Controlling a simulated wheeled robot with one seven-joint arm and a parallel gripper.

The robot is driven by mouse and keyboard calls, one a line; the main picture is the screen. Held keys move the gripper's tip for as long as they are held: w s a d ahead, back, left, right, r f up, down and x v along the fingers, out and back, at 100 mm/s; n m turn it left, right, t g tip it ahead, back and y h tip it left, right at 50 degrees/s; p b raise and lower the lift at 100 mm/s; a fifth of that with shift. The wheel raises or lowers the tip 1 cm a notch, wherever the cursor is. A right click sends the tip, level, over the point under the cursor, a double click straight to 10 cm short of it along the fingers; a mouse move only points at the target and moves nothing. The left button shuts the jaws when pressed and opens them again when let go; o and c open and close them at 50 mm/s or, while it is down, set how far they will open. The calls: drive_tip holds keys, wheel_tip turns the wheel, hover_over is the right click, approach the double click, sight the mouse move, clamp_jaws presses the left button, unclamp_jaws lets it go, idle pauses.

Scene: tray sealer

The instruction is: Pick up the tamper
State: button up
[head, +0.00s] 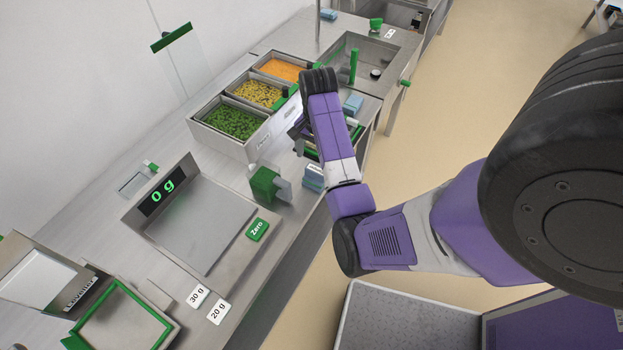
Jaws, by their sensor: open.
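I cannot surely tell which thing is the tamper. A green block with a grey, partly clear piece beside it (266,185) stands on the counter right of the scale. An upright green handle (353,66) stands farther back by the sink. My gripper (298,130) is at the end of my purple arm, over the counter's right side near the food bins. It is open, and its fingertips are mostly hidden behind my wrist. I see nothing held in it.
Bins of green (208,140), yellow and orange food stand at the back. The scale (205,255) reads 0 g, with a green Zero button (257,230) beside it. A green-rimmed frame (172,330) is at front left. Blue stacks (313,177) lie near the counter edge.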

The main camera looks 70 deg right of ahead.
sight(316, 169)
drive_tip(key=shift+s+f+p, duration=0.1)
drive_tip(key=shift+f+p, duration=0.5)
drive_tip(key=shift+f, duration=3.3)
drive_tip(key=c, duration=1.8)
drive_tip(key=shift+r, duration=0.2)
